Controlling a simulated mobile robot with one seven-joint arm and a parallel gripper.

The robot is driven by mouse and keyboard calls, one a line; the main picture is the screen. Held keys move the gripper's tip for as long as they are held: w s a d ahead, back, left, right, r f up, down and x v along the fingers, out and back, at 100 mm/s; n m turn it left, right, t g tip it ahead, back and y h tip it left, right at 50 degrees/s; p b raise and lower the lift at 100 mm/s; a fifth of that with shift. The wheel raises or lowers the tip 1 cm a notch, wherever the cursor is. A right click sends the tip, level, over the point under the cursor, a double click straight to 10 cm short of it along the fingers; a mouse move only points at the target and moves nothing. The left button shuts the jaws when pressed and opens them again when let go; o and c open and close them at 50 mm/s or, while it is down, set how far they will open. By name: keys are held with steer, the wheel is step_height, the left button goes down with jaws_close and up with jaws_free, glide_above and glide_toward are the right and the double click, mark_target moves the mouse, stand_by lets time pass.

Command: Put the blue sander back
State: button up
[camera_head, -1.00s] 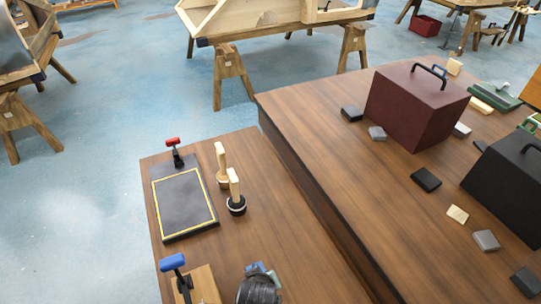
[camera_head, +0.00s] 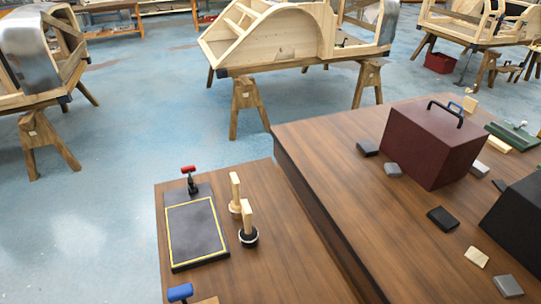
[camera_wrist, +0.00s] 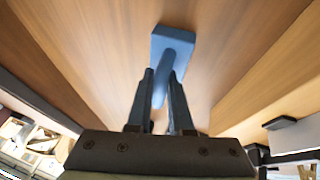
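The blue sander (camera_wrist: 168,38) shows in the wrist view as a flat blue block with a rounded handle running down toward my fingers. My gripper (camera_wrist: 162,80) has its two dark fingers closed in on that handle from both sides. A brown wooden surface lies behind the sander; I cannot tell whether the sander touches it. Neither my gripper nor the held sander is visible in the head view. In the head view, the lower table (camera_head: 285,265) carries a dark board with a yellow outline (camera_head: 195,232).
A red-handled upright tool (camera_head: 189,174) stands behind the board, and a blue-handled one (camera_head: 180,292) is cut off at the bottom edge. Two wood-handled tools (camera_head: 247,228) stand beside the board. The higher table holds a maroon box (camera_head: 425,145), a black case (camera_head: 520,215) and small blocks (camera_head: 442,218).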

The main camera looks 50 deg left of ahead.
steer(key=o, duration=0.4)
steer(key=shift+o, duration=0.2)
steer(key=shift+r+p, duration=0.2)
steer(key=shift+p, duration=0.1)
steer(key=v, duration=1.2)
